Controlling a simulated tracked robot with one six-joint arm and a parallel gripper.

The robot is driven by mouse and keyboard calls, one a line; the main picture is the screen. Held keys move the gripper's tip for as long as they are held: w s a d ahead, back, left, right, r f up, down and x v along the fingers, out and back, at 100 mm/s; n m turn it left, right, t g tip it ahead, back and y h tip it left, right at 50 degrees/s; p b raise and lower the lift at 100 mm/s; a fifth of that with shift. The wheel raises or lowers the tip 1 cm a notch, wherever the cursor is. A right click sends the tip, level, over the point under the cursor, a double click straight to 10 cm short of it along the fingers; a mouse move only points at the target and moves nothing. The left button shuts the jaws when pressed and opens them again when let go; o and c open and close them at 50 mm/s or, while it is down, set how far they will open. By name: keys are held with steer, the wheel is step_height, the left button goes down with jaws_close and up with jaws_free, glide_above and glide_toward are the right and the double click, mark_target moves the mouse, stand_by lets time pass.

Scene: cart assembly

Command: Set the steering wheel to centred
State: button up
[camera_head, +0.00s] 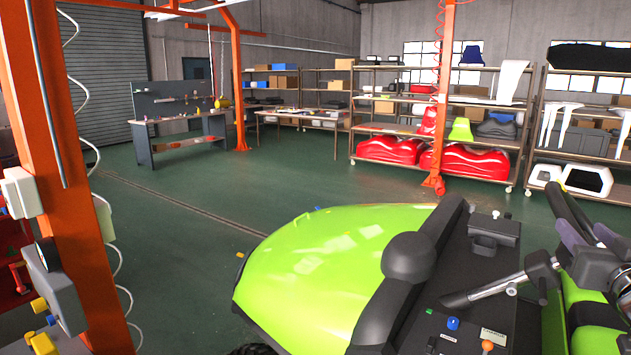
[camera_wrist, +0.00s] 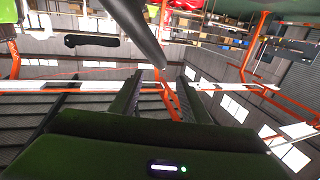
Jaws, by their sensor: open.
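The steering wheel (camera_head: 566,204) is at the right edge of the head view, on a silver column (camera_head: 500,287) above the cart's black dashboard.
The cart's green hood (camera_head: 325,265) and dashboard with coloured knobs (camera_head: 453,323) fill the lower right. An orange post (camera_head: 70,180) stands at left. Shelves (camera_head: 395,133) and a workbench (camera_head: 180,140) stand at the back. The green floor between is open.

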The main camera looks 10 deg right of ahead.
mark_target(558, 205)
steer(key=shift+s+f, duration=0.1)
steer(key=shift+f, duration=0.05)
steer(key=shift+x, duration=6.9)
steer(key=shift+c, duration=0.3)
jaws_close()
